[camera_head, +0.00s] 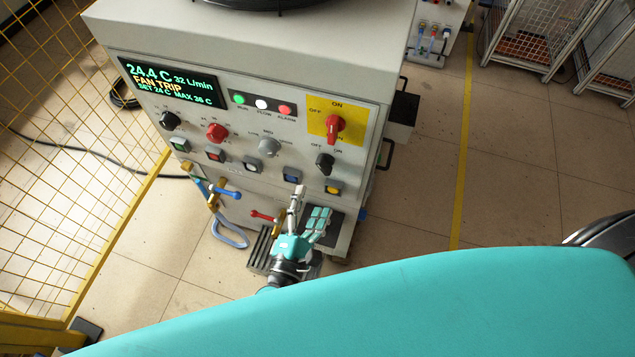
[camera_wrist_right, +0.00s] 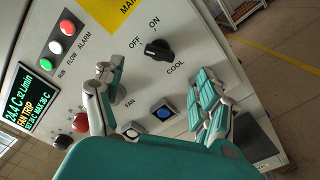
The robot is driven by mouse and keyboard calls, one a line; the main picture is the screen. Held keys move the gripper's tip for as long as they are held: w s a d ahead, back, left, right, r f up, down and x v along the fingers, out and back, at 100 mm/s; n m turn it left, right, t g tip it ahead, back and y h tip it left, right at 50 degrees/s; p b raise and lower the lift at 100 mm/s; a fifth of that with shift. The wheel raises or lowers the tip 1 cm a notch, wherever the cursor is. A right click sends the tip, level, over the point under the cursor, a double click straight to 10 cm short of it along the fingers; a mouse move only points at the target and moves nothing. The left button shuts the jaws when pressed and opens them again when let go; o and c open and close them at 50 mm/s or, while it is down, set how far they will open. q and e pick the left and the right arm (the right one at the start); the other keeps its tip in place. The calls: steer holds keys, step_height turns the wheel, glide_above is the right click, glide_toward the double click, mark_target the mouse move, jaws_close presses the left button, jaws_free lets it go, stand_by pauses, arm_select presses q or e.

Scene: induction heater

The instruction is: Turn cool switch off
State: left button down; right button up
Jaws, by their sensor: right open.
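The cool switch is a black rotary knob (camera_head: 325,163) on the lower right of the grey machine's front panel, with OFF and ON marks above it. In the right wrist view the black knob (camera_wrist_right: 158,49) sits beside the label COOL. I cannot tell for sure which mark it points to. My right gripper (camera_head: 309,203) is open and empty, below the knob in the head view. In the wrist view its fingers (camera_wrist_right: 155,82) are spread on either side below the knob, apart from it. My left gripper is not in view.
A red main switch (camera_head: 334,124) on a yellow plate is above the knob. A blue button (camera_head: 291,175) and a yellow button (camera_head: 333,187) are below it. A grey knob (camera_head: 269,147) is to its left. The display (camera_head: 170,83) reads FAN TRIP. Hoses with valves (camera_head: 225,193) hang lower left.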

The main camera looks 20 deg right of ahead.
steer(key=shift+v, duration=1.35)
steer(key=s+d+f+g+y, duration=0.1)
steer(key=s+d+f+g, duration=0.15)
steer(key=f, duration=0.65)
steer(key=s+d+f+g+y, duration=0.2)
steer(key=f+g, duration=0.1)
steer(key=f, duration=0.5)
steer(key=s+d+f+g+y, duration=0.1)
steer(key=s+d+f+g, duration=0.15)
steer(key=f, duration=0.65)
steer(key=s+d+f+m+g+y, duration=0.3)
steer(key=s+d+f+m, duration=0.2)
steer(key=s, duration=0.5)
steer(key=s+d+f+m+g+y, duration=0.3)
steer(key=s+d+f+m, duration=0.2)
steer(key=s+f+m, duration=0.5)
steer(key=shift+s+f, duration=0.25)
steer(key=shift+f, duration=0.25)
